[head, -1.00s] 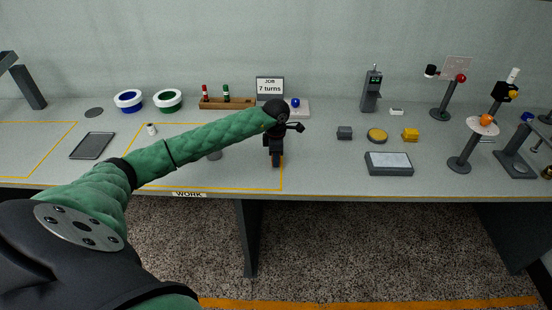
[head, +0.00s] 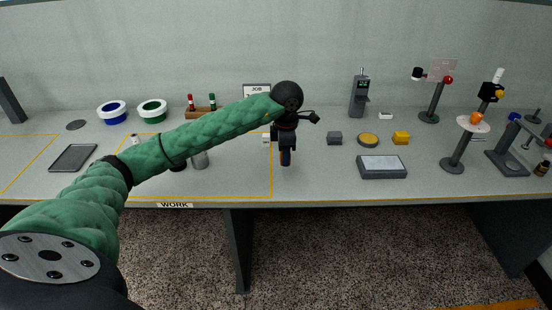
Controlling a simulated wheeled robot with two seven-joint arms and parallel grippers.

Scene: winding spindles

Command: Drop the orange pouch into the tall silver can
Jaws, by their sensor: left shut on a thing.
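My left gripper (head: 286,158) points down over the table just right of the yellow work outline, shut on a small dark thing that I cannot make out. My right gripper is not in view.
Blue (head: 112,112) and green (head: 153,111) white-rimmed bowls stand at the back left. A dark tray (head: 73,158) lies at the left.

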